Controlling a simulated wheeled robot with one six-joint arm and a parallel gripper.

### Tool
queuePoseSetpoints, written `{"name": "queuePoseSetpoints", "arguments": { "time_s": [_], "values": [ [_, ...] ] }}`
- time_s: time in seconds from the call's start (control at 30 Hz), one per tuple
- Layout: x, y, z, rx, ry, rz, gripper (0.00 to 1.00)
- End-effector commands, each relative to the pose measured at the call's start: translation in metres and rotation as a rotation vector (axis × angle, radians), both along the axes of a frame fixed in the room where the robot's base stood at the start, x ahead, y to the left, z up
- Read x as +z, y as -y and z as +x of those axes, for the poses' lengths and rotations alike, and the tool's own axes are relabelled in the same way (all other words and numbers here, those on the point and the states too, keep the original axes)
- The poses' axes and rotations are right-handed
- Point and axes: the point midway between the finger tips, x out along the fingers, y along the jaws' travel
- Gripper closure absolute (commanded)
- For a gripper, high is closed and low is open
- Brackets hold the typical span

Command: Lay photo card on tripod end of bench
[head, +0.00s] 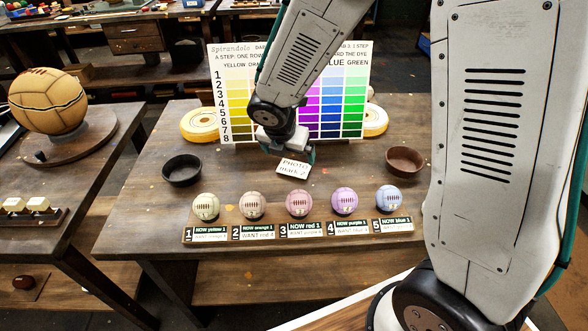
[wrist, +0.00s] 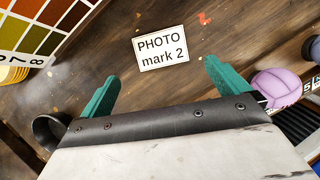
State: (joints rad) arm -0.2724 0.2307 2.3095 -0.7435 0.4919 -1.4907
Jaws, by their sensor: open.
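The photo card (head: 294,168), white with "PHOTO mark 2" in black, lies flat on the wooden bench (head: 150,215), behind the row of balls. In the wrist view the card (wrist: 162,49) lies beyond and between my fingertips, apart from both. My gripper (head: 290,153) is just above and behind the card in the head view. In the wrist view my gripper (wrist: 160,78) has its two green fingers spread wide with nothing between them. I cannot make out a tripod in either view, so I cannot tell which bench end is the tripod end.
Several small balls (head: 298,203) sit on a labelled rack (head: 190,237) along the front. A black bowl (head: 182,170) stands left and a brown bowl (head: 405,160) right. A colour chart (head: 232,90) stands behind. A large ball (head: 48,101) rests on the left table.

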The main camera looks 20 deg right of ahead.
Motion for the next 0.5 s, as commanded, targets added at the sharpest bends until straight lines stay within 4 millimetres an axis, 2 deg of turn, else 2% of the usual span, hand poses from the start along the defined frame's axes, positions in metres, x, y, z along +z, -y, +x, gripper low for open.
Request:
{"name": "queuePoseSetpoints", "arguments": {
  "time_s": [0.37, 0.5],
  "values": [
    [-0.041, 0.010, 0.011, 0.027, -0.010, -0.007, 0.00],
    [-0.062, 0.017, 0.016, 0.027, -0.010, -0.007, 0.00]
  ]
}}
